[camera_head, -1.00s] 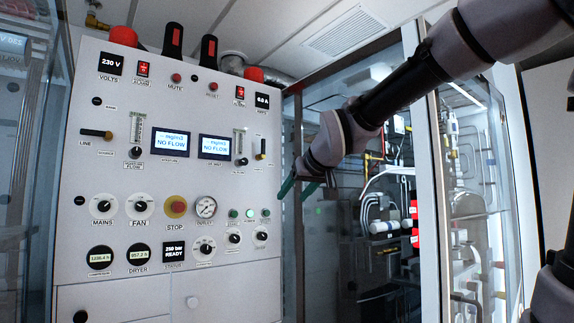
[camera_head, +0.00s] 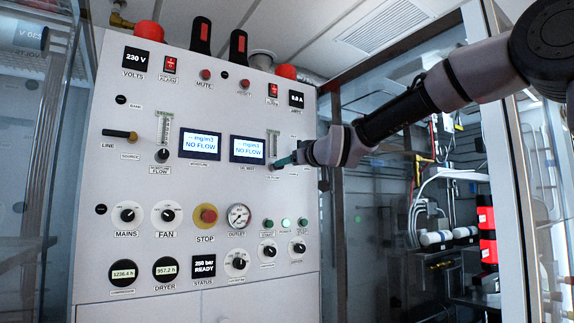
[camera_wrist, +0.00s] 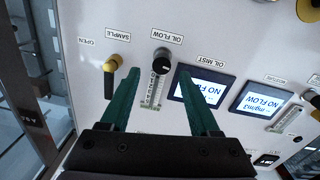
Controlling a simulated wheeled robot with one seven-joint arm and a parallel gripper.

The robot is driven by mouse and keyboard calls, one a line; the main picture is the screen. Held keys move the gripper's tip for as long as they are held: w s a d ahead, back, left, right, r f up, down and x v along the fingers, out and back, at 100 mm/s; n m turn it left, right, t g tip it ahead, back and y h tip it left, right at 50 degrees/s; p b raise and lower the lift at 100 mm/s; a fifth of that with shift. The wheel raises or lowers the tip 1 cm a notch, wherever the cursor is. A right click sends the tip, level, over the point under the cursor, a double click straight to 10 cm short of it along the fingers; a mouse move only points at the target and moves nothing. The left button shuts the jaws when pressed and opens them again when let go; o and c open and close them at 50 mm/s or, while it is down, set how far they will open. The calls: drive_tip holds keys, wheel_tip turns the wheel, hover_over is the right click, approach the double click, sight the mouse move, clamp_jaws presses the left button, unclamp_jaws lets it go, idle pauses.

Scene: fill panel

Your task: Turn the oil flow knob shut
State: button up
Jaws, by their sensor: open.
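The oil flow knob (camera_wrist: 161,61) is a small round black knob in the wrist view, beside the "OIL FLOW" label and at the end of its flow gauge (camera_wrist: 153,90). My gripper (camera_wrist: 157,72) is open, with its two green fingers spread on either side of the knob's line and nothing between them. I cannot tell how far the tips are from the panel. In the head view my gripper (camera_head: 284,161) is at the panel's right side, below the oil flow gauge (camera_head: 272,143), and the knob is mostly hidden by the fingers there.
The sample lever (camera_wrist: 112,75), yellow and black, is close to one finger. The oil mist display (camera_wrist: 203,92) is close to the other. The white panel (camera_head: 130,240) carries several other knobs and a red stop button (camera_head: 208,215). A glass-fronted cabinet stands right of the panel.

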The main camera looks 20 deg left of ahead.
drive_tip(key=shift+x, duration=2.25)
clamp_jaws()
drive_tip(key=shift+d+m+g, duration=0.1)
drive_tip(key=shift+m+g, duration=0.2)
drive_tip(key=shift+m, duration=7.7)
